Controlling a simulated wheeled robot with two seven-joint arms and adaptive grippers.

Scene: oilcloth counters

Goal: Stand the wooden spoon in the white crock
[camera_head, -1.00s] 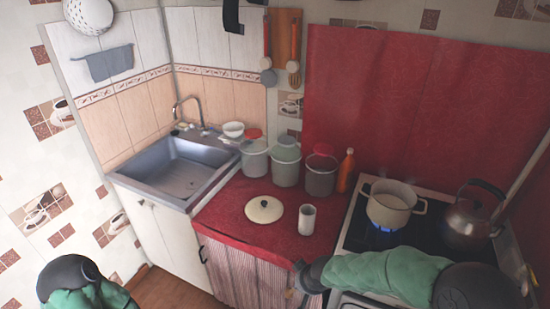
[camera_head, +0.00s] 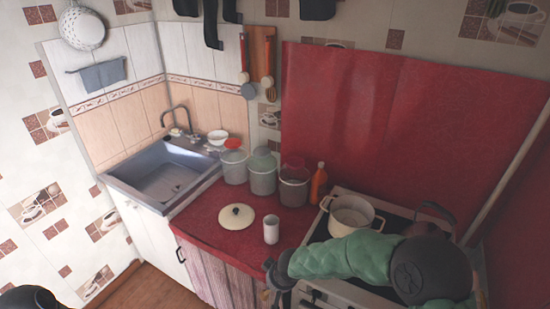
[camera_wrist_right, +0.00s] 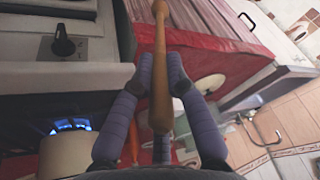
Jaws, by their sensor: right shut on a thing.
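The white crock (camera_head: 271,229) stands upright on the red counter near its front edge, right of the round lid. The spoon cannot be made out there. My left gripper is out of view; only a dark part of my left arm shows.
A pale round lid (camera_head: 228,217) lies left of the crock. Several lidded canisters (camera_head: 263,174) and an orange bottle (camera_head: 318,184) stand behind. A pot (camera_head: 350,214) sits on the stove at right; blue flame (camera_wrist_right: 70,125) shows in the wrist view. The sink (camera_head: 165,173) is left.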

